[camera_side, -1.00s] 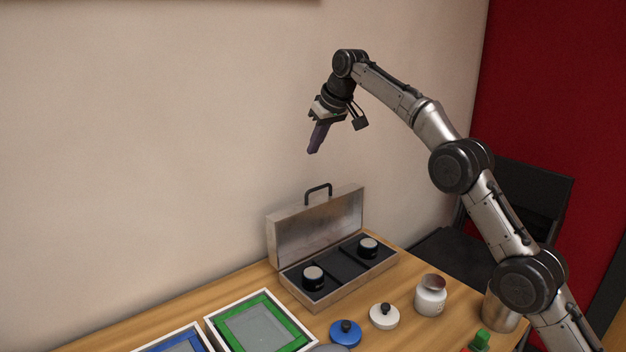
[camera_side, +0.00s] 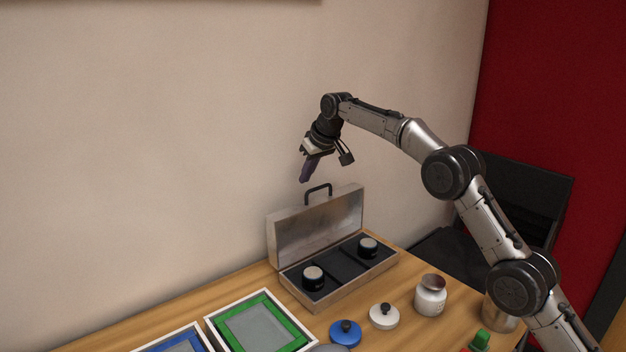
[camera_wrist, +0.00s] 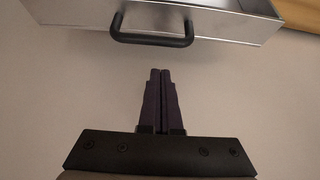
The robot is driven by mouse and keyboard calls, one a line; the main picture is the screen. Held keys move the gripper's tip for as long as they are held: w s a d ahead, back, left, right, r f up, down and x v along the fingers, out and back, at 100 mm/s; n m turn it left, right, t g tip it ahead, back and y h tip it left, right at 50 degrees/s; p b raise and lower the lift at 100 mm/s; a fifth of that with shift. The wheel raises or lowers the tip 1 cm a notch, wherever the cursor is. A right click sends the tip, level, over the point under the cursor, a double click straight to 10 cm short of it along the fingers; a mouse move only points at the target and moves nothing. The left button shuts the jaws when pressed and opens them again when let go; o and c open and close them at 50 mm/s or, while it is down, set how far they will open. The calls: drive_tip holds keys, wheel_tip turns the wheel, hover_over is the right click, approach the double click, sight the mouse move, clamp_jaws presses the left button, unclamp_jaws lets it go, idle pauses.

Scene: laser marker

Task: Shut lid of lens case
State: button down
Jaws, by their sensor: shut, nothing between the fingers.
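The lens case (camera_side: 345,285) stands on the wooden table with its silver lid (camera_side: 318,228) open and upright on the wall side. A black handle (camera_side: 318,188) sticks up from the lid's top edge. Two black lenses (camera_side: 313,277) (camera_side: 368,247) sit in the dark insert. My gripper (camera_side: 304,180) is shut and empty, just above and left of the handle, apart from it. In the wrist view, my closed fingers (camera_wrist: 160,72) point toward the handle (camera_wrist: 150,40) and the lid (camera_wrist: 225,22), with a gap between.
Two framed panels, one with a green border (camera_side: 262,325), lie left of the case. A blue lid (camera_side: 345,332), a white lid (camera_side: 384,316), a white jar (camera_side: 430,296) and a metal cup (camera_side: 497,312) stand in front and right. The wall is close behind.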

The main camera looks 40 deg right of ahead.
sight(316, 188)
drive_tip(key=shift+s+f, duration=0.2)
drive_tip(key=shift+s, duration=1.1)
drive_tip(key=shift+s, duration=0.15)
drive_tip(key=shift+s+t, duration=0.3)
drive_tip(key=shift+s, duration=0.1)
drive_tip(key=shift+s, duration=0.35)
drive_tip(key=s+f+t, duration=0.2)
drive_tip(key=s+f, duration=0.1)
drive_tip(key=s, duration=0.9)
drive_tip(key=shift+t, duration=0.3)
drive_tip(key=shift+s+f, duration=1.55)
drive_tip(key=shift+f, duration=0.5)
drive_tip(key=shift+s+f, duration=1.6)
drive_tip(key=shift+f, duration=0.45)
drive_tip(key=shift+s+f, duration=1.55)
drive_tip(key=shift+f, duration=0.5)
